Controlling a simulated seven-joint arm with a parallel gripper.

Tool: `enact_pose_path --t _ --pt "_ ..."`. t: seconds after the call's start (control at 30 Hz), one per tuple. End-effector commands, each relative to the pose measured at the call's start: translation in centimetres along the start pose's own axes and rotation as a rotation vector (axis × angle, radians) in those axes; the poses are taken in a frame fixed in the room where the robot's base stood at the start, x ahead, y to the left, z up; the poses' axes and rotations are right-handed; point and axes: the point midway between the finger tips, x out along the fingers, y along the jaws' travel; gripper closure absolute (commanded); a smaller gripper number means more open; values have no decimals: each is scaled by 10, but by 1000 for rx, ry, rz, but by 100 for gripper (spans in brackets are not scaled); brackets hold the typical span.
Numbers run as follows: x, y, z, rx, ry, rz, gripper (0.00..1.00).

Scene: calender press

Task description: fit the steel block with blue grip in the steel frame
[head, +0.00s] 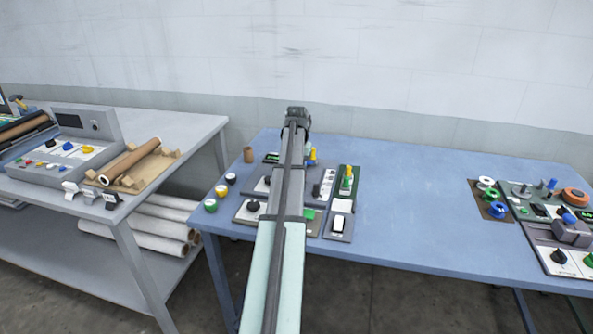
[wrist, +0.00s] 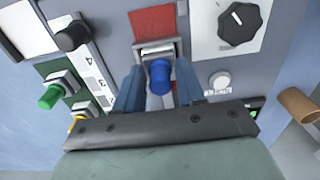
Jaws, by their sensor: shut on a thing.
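In the wrist view, my gripper (wrist: 159,82) is shut on the steel block's blue grip (wrist: 159,75), one finger on each side. The steel of the block is mostly hidden under the grip and the fingers. The steel frame (wrist: 157,43) shows as a pale metal rim just beyond the grip, below a red square on the grey panel. The block is at the frame, but I cannot tell how deep it sits in it. In the head view my own arm covers the gripper, the block and the frame.
A black knob (wrist: 241,23) and a white button (wrist: 219,80) lie right of the grip; a green-capped switch (wrist: 50,97) and a dark knob (wrist: 72,36) lie left. A brown cylinder (head: 249,154) stands behind the panels. The blue table's (head: 410,205) middle is clear.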

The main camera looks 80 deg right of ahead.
Motion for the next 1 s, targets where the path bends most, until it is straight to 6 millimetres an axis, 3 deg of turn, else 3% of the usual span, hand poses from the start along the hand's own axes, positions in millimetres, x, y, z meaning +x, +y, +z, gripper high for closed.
enact_pose_path --t 0.17,0.2,0.4,0.5,0.67,1.0 --pt "0 0 0 0 0 0 95" --pt "0 0 0 0 0 0 58" --pt "0 0 0 0 0 0 39" --pt "0 0 0 0 0 0 32" --pt "0 0 0 0 0 0 31" --pt "0 0 0 0 0 0 2"
